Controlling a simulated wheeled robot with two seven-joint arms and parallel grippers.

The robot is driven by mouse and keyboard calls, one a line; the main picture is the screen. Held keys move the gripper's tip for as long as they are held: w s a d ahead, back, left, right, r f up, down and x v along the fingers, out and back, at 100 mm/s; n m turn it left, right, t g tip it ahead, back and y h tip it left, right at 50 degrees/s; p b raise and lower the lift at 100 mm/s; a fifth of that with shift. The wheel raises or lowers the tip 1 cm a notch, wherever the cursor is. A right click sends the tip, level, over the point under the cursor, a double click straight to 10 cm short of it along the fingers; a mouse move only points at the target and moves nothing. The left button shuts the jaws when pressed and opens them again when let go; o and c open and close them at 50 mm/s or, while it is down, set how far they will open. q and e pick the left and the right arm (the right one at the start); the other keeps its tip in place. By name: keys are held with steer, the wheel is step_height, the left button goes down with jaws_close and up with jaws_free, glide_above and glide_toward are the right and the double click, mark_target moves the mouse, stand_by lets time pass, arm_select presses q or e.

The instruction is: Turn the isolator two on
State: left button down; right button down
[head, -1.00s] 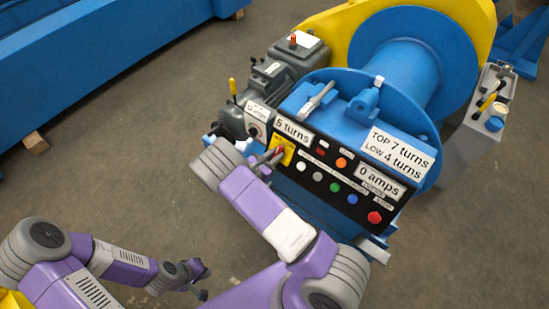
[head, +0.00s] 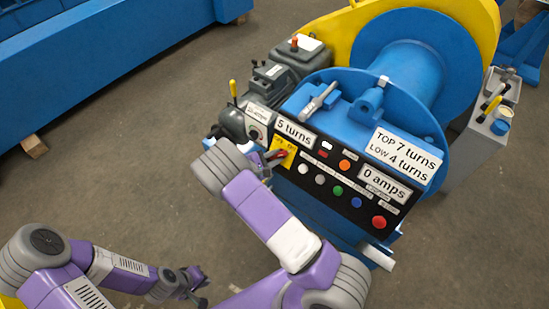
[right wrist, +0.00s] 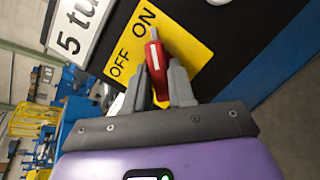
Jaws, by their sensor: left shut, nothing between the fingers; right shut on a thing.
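A yellow plate (head: 286,146) marked OFF and ON sits at the left end of the black control panel. It also shows in the right wrist view (right wrist: 195,48), with a red handle (right wrist: 155,58) on it. The handle's white line points roughly toward ON. My right gripper (head: 275,157) is at the plate, its fingers on both sides of the red handle in the right wrist view (right wrist: 159,70), shut on it. Whether this is isolator two cannot be read. My left gripper (head: 201,287) is shut and empty, low at the left, away from the panel.
The panel (head: 330,205) has several coloured buttons and the signs "5 turns" and "0 amps". A white plate with a dark knob (head: 255,133) sits left of it. The blue winch drum (head: 405,65) stands behind. A grey box with levers (head: 480,135) stands right. The floor in front is clear.

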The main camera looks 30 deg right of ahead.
stand_by(0.5)
steer(key=c, duration=1)
jaws_free()
steer(key=shift+c, duration=0.2)
steer(key=p+v, duration=0.1)
steer(key=v, duration=0.6)
steer(key=shift+a+p, duration=0.3)
steer(key=shift+p, duration=0.05)
